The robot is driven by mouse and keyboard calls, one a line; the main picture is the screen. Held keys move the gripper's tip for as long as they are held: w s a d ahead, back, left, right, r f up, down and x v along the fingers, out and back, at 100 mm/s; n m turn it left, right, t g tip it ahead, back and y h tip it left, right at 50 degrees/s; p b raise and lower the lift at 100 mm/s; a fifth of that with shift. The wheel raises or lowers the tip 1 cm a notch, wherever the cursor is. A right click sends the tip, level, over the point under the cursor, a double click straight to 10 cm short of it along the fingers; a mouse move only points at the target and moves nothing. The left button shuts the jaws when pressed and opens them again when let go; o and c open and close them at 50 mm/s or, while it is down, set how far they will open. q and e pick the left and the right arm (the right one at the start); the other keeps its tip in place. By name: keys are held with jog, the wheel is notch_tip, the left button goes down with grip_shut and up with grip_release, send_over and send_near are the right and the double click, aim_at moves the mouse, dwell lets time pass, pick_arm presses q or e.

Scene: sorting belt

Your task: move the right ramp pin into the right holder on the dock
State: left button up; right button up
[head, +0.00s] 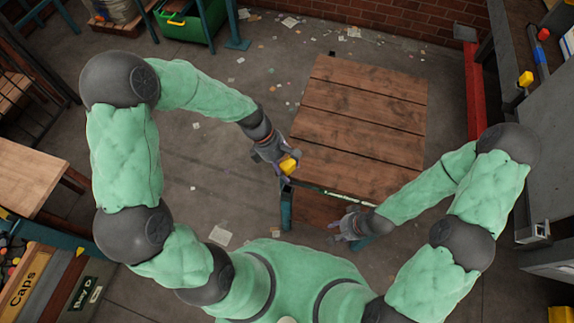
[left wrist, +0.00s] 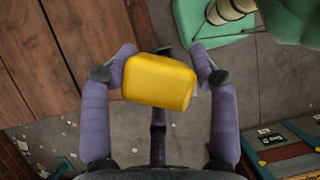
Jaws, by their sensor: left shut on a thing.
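My left gripper (head: 280,160) is shut on a yellow block-like piece (head: 289,165), held just off the left edge of the wooden table. In the left wrist view the piece (left wrist: 158,82) sits between both fingertips; whether it is the head of a ramp pin cannot be told. My right gripper (head: 350,226) is low at the table's front edge, too small to show its jaws clearly. Another yellow piece (head: 526,78) sits at the upper right, beside a blue bar with a red end (head: 543,34). I cannot clearly identify the dock or its right holder.
The wooden table (head: 360,120) has a clear top. A red post (head: 475,90) and grey machinery (head: 550,130) stand on the right. A green bin (head: 190,22) is at the back. A crate marked Caps (head: 25,285) is at lower left. Paper scraps litter the floor.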

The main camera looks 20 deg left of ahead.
pick_arm(q)
jog(key=shift+f+b, duration=2.3)
jog(key=shift+f, duration=0.15)
jog(key=shift+s+p, duration=0.1)
jog(key=shift+p, duration=0.5)
jog(key=shift+f, duration=0.1)
jog(key=shift+f+b, duration=2.5)
jog(key=shift+f, duration=1.6)
jog(key=o, duration=1.6)
jog(key=shift+r, duration=0.1)
jog(key=v, duration=1.2)
